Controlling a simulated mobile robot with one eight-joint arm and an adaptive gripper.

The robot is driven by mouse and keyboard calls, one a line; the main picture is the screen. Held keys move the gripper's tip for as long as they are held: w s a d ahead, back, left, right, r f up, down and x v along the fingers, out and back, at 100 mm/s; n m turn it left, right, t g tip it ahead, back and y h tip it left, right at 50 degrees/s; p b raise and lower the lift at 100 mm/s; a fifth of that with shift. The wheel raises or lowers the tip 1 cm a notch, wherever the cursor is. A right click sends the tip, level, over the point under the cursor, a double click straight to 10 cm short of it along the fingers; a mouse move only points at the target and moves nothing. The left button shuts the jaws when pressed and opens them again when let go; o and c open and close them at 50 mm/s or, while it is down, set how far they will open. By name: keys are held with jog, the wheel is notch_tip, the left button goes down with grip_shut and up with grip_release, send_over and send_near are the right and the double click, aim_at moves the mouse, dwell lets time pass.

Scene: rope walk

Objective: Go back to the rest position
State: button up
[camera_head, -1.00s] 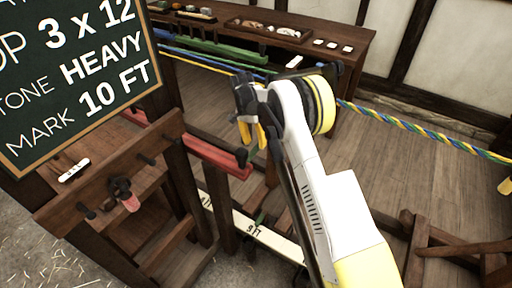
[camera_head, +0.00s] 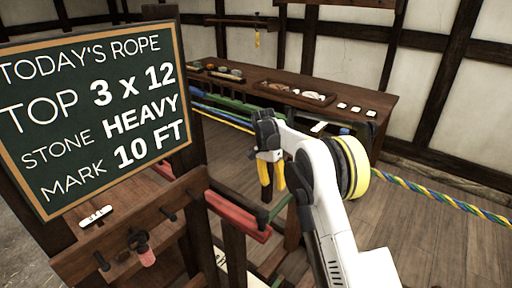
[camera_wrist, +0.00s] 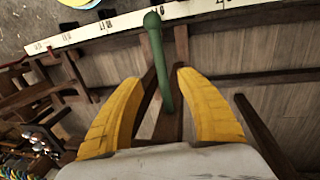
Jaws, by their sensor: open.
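My gripper (camera_head: 271,178) hangs in front of the wooden frame in the head view, with its yellow fingers pointing down. In the wrist view the two yellow fingers of my gripper (camera_wrist: 158,110) stand apart with nothing held between them. A green rod with a rounded end (camera_wrist: 157,60) shows beyond and between the fingers, apart from them as far as I can tell. A white marked measuring strip (camera_wrist: 130,22) runs across the top of the wrist view.
A chalkboard (camera_head: 95,105) with rope instructions stands at left. A red bar (camera_head: 235,215) lies near my gripper. A twisted rope (camera_head: 440,200) stretches to the right. A wooden bench (camera_head: 360,100) with trays stands behind. Open floor (camera_head: 435,245) lies at right.

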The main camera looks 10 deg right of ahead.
jog(key=s+d+r+n+t+y, duration=0.1)
jog(key=s+r+n+t, duration=0.1)
jog(key=s+r, duration=0.65)
jog(key=s+d+r+n+t, duration=0.1)
jog(key=s+r+n+t, duration=0.1)
jog(key=s+r, duration=0.65)
jog(key=s+n+t, duration=0.4)
jog(key=s+n, duration=0.1)
jog(key=s, duration=1.6)
jog(key=shift+d+f+t+y, duration=0.3)
jog(key=shift+d+f+t, duration=0.1)
jog(key=shift+d+f, duration=0.05)
